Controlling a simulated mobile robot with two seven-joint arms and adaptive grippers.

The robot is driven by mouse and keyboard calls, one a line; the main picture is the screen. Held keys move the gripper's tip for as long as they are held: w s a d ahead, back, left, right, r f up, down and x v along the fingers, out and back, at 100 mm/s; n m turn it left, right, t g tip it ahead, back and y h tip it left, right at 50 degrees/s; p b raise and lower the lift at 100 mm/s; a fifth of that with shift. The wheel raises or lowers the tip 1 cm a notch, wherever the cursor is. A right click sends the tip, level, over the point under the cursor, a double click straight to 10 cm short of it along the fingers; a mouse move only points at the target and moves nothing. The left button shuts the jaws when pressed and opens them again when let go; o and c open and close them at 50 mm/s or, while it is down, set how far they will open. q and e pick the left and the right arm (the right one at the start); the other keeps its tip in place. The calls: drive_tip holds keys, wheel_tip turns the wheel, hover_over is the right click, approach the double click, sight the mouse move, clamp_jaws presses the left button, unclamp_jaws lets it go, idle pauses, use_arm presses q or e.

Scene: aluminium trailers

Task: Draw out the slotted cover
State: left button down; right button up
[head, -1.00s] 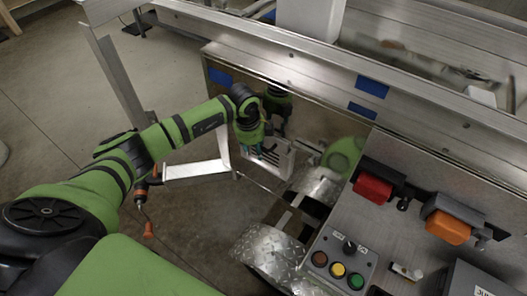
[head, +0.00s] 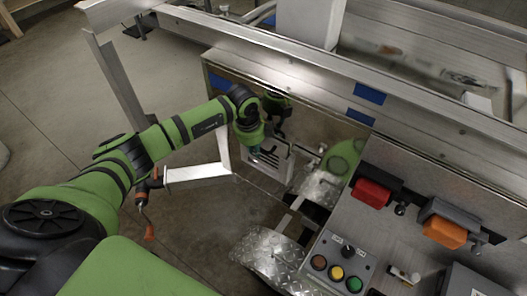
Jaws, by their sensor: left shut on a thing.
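The slotted cover (head: 271,164) is a small pale metal plate with slots, at the lower part of the trailer's shiny side panel (head: 308,131). My left gripper (head: 258,152) is at the cover's upper left part and shut on it. The gripper's fingers are small and dark here, and they hide part of the cover. I cannot tell how far the cover stands out from the panel. My right gripper is not in view.
Diamond-plate fenders (head: 268,251) lie right of and below the cover. A white bracket (head: 197,172) stands to its left. A control box with coloured buttons (head: 338,272) is at the lower right. Bare floor (head: 192,222) lies below the left arm.

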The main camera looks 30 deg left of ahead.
use_arm(q)
wheel_tip(320, 180, up, 14)
drive_tip(key=p, duration=1)
drive_tip(key=shift+f, duration=0.2)
idle(0.4)
